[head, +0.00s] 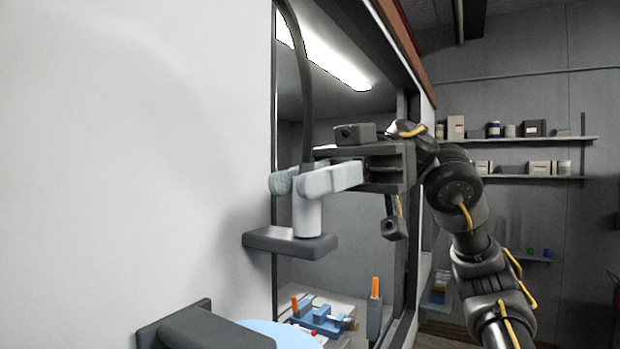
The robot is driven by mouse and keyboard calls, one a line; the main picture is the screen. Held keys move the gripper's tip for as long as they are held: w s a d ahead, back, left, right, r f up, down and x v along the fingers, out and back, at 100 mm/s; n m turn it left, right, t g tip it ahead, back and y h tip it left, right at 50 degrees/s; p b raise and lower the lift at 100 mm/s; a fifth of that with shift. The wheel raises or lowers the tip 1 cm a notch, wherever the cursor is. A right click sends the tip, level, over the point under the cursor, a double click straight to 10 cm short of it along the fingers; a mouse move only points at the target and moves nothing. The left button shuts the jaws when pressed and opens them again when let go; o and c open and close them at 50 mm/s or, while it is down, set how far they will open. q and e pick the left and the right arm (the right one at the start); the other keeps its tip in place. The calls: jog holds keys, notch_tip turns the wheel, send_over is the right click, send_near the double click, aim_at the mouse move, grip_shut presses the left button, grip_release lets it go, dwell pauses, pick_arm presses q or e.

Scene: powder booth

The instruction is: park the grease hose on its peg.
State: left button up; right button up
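The grease hose (305,95) is a dark hose that hangs from above and ends in a pale grey cylinder (307,216). The cylinder stands upright, its lower end at a dark grey bracket (290,242) on the edge of the white wall. My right gripper (298,181) comes in from the right with its light grey fingers on either side of the hose end, just above the cylinder's middle, and looks shut on it. The peg itself cannot be made out; the cylinder may hide it. My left gripper is out of view.
A second dark bracket (185,327) with a light blue disc (280,336) is at the bottom. Behind the opening lie a blue fixture (322,318) and an orange-topped post (375,300). The white wall (120,150) fills the left. Stocked shelves (520,140) stand far right.

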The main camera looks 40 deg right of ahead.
jog(key=o, duration=0.5)
jog(key=shift+o, duration=0.2)
jog(key=shift+d, duration=0.1)
jog(key=shift+w+d, duration=0.1)
jog(key=shift+d, duration=0.25)
jog(key=d+r, duration=0.1)
jog(key=d, duration=0.8)
jog(key=shift+w+d+r+b, duration=0.25)
jog(key=shift+d+r+b, duration=0.1)
jog(key=shift+d+b, duration=0.1)
jog(key=shift+a, duration=0.1)
